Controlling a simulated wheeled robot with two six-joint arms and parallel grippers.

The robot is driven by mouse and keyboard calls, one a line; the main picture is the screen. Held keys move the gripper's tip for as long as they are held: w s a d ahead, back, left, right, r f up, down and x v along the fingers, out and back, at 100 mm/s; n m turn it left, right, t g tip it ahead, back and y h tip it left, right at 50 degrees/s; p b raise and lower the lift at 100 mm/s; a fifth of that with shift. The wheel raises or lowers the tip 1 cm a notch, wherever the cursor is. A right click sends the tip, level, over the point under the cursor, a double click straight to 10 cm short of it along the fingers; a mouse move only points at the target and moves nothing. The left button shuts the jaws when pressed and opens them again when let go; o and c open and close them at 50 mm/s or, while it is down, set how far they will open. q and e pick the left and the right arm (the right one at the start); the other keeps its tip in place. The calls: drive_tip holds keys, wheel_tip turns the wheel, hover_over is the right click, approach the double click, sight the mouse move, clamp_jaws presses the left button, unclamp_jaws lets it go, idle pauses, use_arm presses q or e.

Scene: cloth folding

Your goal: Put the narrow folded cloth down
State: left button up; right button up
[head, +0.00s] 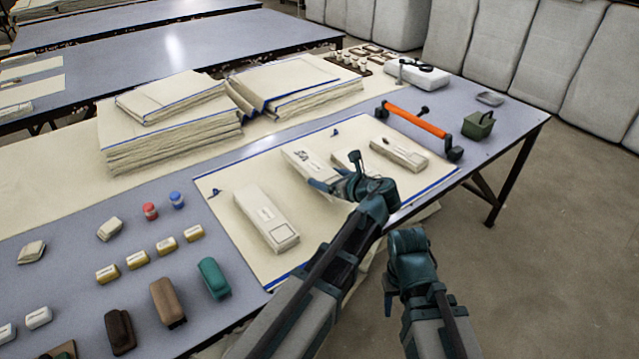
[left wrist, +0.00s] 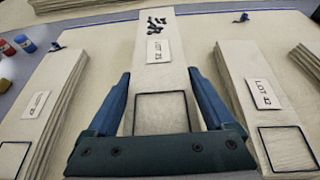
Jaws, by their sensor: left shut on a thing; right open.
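The narrow folded cloth (head: 302,168) is a long cream bundle with black marks and a small label. It shows in the left wrist view (left wrist: 160,75) with a dark outlined square near its closest end. My left gripper (head: 338,186) is shut on this near end, with a finger along each side (left wrist: 160,108). The cloth lies over the cream mat (head: 236,240); I cannot tell whether its underside touches. My right gripper (head: 408,245) is at the table's front edge, apart from the cloths; its fingertips are hidden.
Similar bundles lie on either side: one left (head: 264,215), one right (head: 400,153), and one partly behind my gripper. An orange-handled tool (head: 415,120) and green box (head: 478,125) stand right. Cloth stacks (head: 170,130) stand behind. Small blocks and brushes lie front left.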

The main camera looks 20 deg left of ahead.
use_arm(q)
drive_tip(key=shift+w, duration=0.15)
drive_tip(key=shift+f+b, duration=0.3)
wheel_tip(320, 180, down, 3)
drive_tip(key=b, duration=0.3)
drive_tip(key=shift+f, duration=0.1)
drive_tip(key=shift+r, duration=0.2)
drive_tip(key=shift+f, duration=0.15)
drive_tip(key=o, duration=1.2)
